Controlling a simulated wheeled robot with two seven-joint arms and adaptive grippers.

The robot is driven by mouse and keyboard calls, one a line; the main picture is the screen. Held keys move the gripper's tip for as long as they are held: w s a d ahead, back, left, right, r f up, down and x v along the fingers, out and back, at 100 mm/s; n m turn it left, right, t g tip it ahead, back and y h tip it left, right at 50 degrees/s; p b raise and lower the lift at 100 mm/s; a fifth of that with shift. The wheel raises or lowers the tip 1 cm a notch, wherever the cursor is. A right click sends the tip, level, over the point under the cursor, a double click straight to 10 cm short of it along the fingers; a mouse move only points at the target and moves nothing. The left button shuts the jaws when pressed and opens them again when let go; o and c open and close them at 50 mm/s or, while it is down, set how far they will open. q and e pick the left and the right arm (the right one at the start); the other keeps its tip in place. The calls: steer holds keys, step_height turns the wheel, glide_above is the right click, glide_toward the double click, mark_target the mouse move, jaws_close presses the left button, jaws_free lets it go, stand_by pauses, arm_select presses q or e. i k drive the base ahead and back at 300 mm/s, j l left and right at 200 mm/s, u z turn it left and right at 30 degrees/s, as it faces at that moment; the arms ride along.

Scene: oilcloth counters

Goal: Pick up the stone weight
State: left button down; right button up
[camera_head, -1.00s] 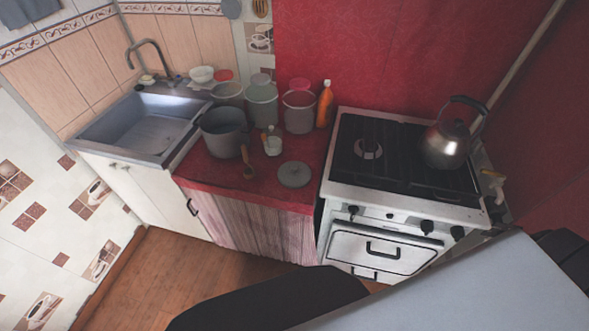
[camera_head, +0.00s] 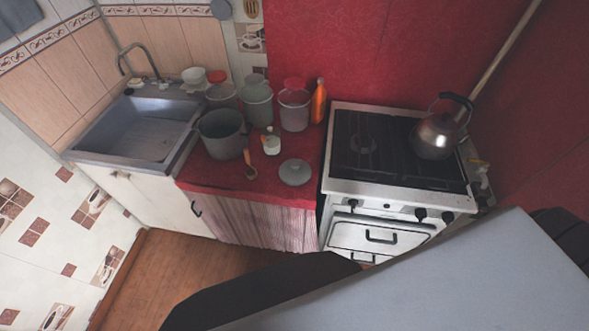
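I cannot pick out a stone weight for certain. A flat round grey disc (camera_head: 295,172) with a small raised middle lies on the red counter (camera_head: 222,180), near its front right. It may be the weight or a pot lid; I cannot tell which. Nothing touches it. Neither of my grippers shows in the head view. A large grey and black part of my own body fills the bottom right and hides the floor there.
A grey pot (camera_head: 222,136), a wooden spoon (camera_head: 250,165), a small white jar (camera_head: 272,145), buckets (camera_head: 258,105) and an orange bottle (camera_head: 319,102) crowd the counter. A sink (camera_head: 140,130) stands left, a stove (camera_head: 375,185) with a kettle (camera_head: 434,137) right.

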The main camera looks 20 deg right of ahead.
mark_target(294, 172)
steer(key=i+j+z, duration=0.2)
steer(key=j+z, duration=0.2)
steer(key=j, duration=0.4)
steer(key=i+j+z, duration=0.1)
steer(key=j+z, duration=0.25)
steer(key=j, duration=0.45)
steer(key=j+z, duration=0.4)
steer(key=j, duration=0.45)
